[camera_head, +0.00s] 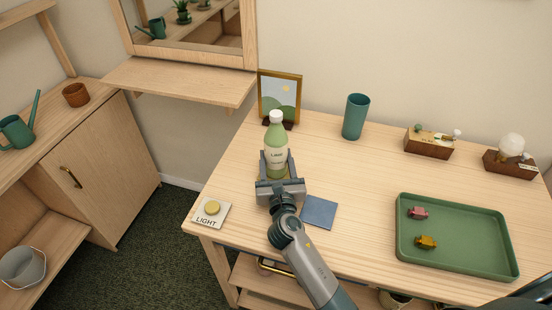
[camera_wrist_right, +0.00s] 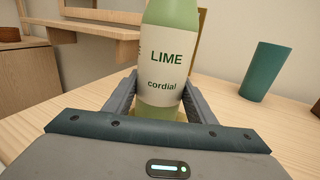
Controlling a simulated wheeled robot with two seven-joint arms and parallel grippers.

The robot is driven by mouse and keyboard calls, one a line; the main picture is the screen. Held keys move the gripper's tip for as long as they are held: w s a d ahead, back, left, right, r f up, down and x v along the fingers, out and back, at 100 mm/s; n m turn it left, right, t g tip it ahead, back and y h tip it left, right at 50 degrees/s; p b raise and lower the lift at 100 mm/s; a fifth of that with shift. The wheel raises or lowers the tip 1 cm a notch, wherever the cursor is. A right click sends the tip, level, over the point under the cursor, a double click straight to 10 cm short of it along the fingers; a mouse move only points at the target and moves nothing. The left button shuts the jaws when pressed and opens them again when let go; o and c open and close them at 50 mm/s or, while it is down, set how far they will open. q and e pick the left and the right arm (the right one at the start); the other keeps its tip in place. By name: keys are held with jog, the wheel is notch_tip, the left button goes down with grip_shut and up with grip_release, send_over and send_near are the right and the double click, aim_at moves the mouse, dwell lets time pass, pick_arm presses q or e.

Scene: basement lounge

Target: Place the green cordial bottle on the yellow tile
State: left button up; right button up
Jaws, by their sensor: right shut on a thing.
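The green cordial bottle (camera_head: 276,152) with a white cap stands upright near the left part of the table, in front of the picture frame. Its white label reads "LIME cordial" in the wrist view (camera_wrist_right: 168,60). My right gripper (camera_head: 278,178) is shut on the bottle's lower part, one finger on each side; the fingers also show in the wrist view (camera_wrist_right: 160,100). I cannot tell whether the bottle's base touches the table. My left gripper is not in view.
A blue tile (camera_head: 319,212) lies right of my gripper. A picture frame (camera_head: 292,84) and teal cup (camera_head: 355,116) stand behind. A green tray (camera_head: 462,262) holds two small toys at right.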

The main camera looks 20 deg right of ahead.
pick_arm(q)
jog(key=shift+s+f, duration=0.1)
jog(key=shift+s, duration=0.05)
pick_arm(e)
jog(key=o, duration=1.5)
jog(key=shift+f, duration=0.1)
jog(key=shift+c, duration=0.2)
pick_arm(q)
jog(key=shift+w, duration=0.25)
pick_arm(e)
jog(key=shift+o, duration=0.5)
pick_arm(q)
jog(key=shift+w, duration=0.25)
pick_arm(e)
jog(key=shift+s, duration=0.1)
